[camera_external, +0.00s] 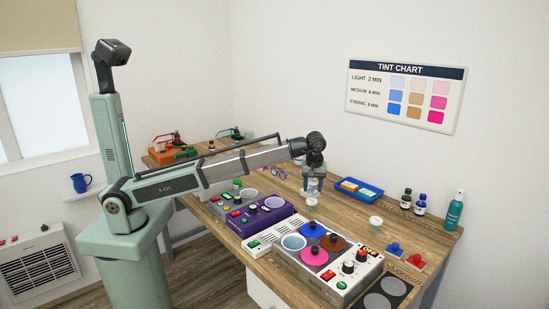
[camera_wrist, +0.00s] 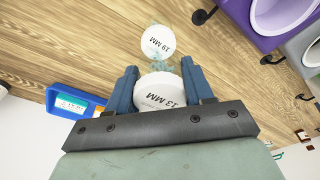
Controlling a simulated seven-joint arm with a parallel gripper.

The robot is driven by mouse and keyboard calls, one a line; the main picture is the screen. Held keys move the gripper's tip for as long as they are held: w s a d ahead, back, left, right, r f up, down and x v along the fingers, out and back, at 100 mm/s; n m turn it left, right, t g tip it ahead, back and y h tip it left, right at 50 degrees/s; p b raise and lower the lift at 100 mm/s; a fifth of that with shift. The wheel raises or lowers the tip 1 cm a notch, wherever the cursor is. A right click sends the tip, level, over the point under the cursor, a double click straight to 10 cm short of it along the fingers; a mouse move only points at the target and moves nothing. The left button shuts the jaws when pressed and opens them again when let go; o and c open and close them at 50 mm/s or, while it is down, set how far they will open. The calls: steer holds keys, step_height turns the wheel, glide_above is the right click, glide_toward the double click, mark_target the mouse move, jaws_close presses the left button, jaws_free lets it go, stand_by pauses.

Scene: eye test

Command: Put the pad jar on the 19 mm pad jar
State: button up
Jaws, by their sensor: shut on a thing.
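My gripper (camera_external: 313,183) hangs over the middle of the wooden bench. In the wrist view its two blue fingers (camera_wrist: 161,90) are shut on a pad jar with a white lid marked 13 MM (camera_wrist: 160,92). The 19 mm pad jar (camera_wrist: 158,42), with a white lid marked 19 MM, stands on the bench just beyond the fingertips. It appears to be the small white-lidded jar (camera_external: 312,203) below my gripper in the external view. The held jar looks above the bench and apart from it; the exact gap is unclear.
A blue tray (camera_external: 371,195) lies right of my gripper; a purple machine (camera_external: 240,226) stands left. Another white-lidded jar (camera_external: 375,223) stands nearer the front, by a machine with coloured lids (camera_external: 343,293). Dark bottles (camera_external: 420,205) and a teal bottle (camera_external: 454,213) stand at the right.

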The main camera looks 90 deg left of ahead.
mark_target(312, 193)
steer(key=shift+f, duration=1.7)
steer(key=shift+f, duration=0.1)
steer(key=o, duration=1)
steer(key=shift+o, duration=0.2)
steer(key=r, duration=0.4)
steer(key=d+r, duration=0.1)
steer(key=r, duration=0.7)
steer(key=shift+d, duration=0.4)
